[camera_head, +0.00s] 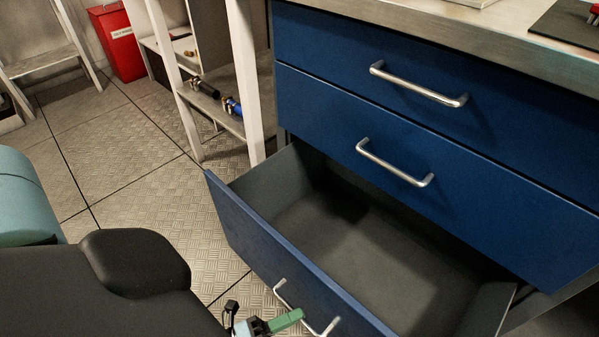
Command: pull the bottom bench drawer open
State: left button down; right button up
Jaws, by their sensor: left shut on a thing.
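The bottom bench drawer (272,243) has a blue front and stands well out from the bench. Its grey inside (375,252) shows and looks empty. Its silver bar handle (329,328) is at the bottom edge of the head view. My left gripper (290,319), with green fingers, is shut on this handle; the lower part of the hold is cut off by the picture edge. My right gripper is not in view.
Two blue drawers above are shut, with silver handles (418,86) (394,164). A light shelf rack (243,75) with small fittings stands left of the bench. A red bin (118,42) is behind. Tiled floor (140,160) left of the drawer is clear.

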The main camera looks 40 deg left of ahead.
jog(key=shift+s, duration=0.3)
pick_arm(q)
jog(key=c, duration=1.5)
grip_release()
jog(key=shift+s, duration=0.15)
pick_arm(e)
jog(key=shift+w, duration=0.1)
pick_arm(q)
jog(key=v, duration=0.7)
jog(key=shift+s+a, duration=0.15)
jog(key=shift+s, duration=0.1)
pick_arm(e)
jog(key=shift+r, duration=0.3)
pick_arm(q)
jog(key=shift+f, duration=0.1)
jog(key=shift+p, duration=0.3)
